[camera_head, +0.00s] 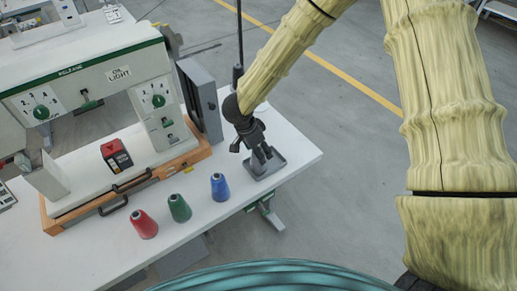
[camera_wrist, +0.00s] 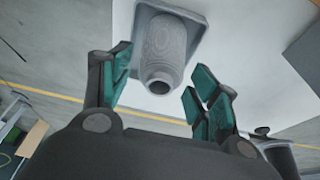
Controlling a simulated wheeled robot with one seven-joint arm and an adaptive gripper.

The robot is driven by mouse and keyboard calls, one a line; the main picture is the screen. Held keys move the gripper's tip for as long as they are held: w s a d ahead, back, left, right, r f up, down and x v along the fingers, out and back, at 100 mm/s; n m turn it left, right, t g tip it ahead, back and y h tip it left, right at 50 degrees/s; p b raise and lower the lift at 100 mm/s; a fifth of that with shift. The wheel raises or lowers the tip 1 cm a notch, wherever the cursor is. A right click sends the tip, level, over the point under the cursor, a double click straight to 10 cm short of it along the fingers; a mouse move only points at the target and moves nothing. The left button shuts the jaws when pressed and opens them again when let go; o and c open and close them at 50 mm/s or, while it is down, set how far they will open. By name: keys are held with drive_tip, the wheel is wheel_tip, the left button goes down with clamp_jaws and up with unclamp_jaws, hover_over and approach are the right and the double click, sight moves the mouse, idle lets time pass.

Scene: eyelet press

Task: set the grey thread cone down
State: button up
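The grey thread cone (camera_wrist: 162,45) shows in the wrist view with its narrow, hollow end toward the camera. It appears to stand on a small grey tray (camera_wrist: 200,30). My gripper (camera_wrist: 160,68) is open, with a green-padded finger on either side of the cone and gaps visible beside it. In the head view my gripper (camera_head: 260,154) points down over the tray (camera_head: 276,168) at the table's right end. The cone is hard to make out there, mostly hidden by the dark fingers.
Red (camera_head: 144,225), green (camera_head: 179,208) and blue (camera_head: 220,187) cones stand in a row along the white table's (camera_head: 303,157) front edge. A large white machine (camera_head: 95,95) on an orange base is at left. A dark grey panel (camera_head: 201,100) stands close left of my gripper.

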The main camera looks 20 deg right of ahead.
drive_tip(key=b+v, duration=0.1)
drive_tip(key=v, duration=1.1)
drive_tip(key=shift+b, duration=0.4)
